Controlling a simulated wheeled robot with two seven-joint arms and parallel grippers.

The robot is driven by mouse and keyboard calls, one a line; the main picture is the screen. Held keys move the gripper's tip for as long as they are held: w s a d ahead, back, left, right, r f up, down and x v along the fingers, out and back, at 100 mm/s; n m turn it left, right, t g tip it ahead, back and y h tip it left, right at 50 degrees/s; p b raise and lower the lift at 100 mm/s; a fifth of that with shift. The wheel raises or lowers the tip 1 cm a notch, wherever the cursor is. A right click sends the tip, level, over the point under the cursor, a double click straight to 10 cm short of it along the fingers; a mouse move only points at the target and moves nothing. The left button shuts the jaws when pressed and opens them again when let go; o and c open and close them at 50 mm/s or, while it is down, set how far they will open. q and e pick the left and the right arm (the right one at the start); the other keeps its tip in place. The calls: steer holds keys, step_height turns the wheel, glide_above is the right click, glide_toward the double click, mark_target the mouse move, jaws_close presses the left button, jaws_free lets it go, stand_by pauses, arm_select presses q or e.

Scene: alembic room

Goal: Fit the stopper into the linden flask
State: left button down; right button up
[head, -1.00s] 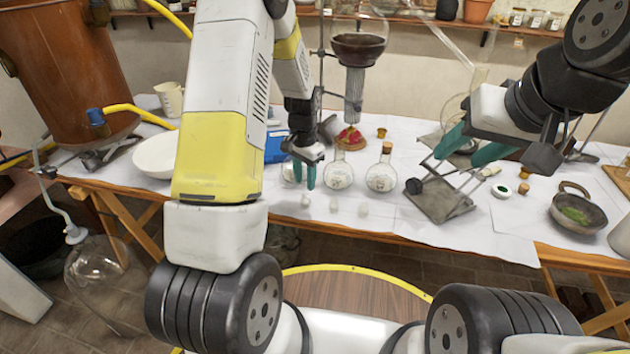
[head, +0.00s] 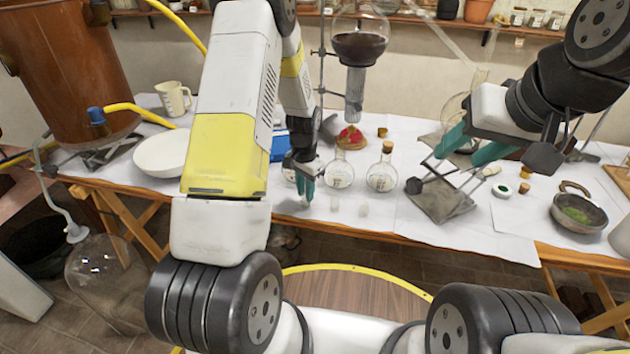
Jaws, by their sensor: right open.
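Round glass flasks with labels too small to read stand mid-table: an open-necked flask (head: 339,173), a corked flask (head: 381,176), and one mostly hidden behind my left gripper. I cannot tell which is the linden flask. Two small pale stoppers, the left one (head: 335,203) and the right one (head: 363,210), lie near the front edge. My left gripper (head: 306,198) points down at the tabletop left of them, where its fingers hide what lies beneath; its opening is unclear. My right gripper (head: 473,148) is open and empty, above the table to the right.
A black-and-grey lab jack (head: 440,202) stands right of the flasks. Further right are corks (head: 525,188), a small green-filled dish (head: 502,191) and a stone mortar (head: 578,213). A stand holds a dark-filled round flask (head: 359,45) behind. A white bowl (head: 162,153) sits left.

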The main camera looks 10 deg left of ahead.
arm_select(q)
steer(key=shift+r, duration=0.1)
steer(key=shift+r, duration=1.9)
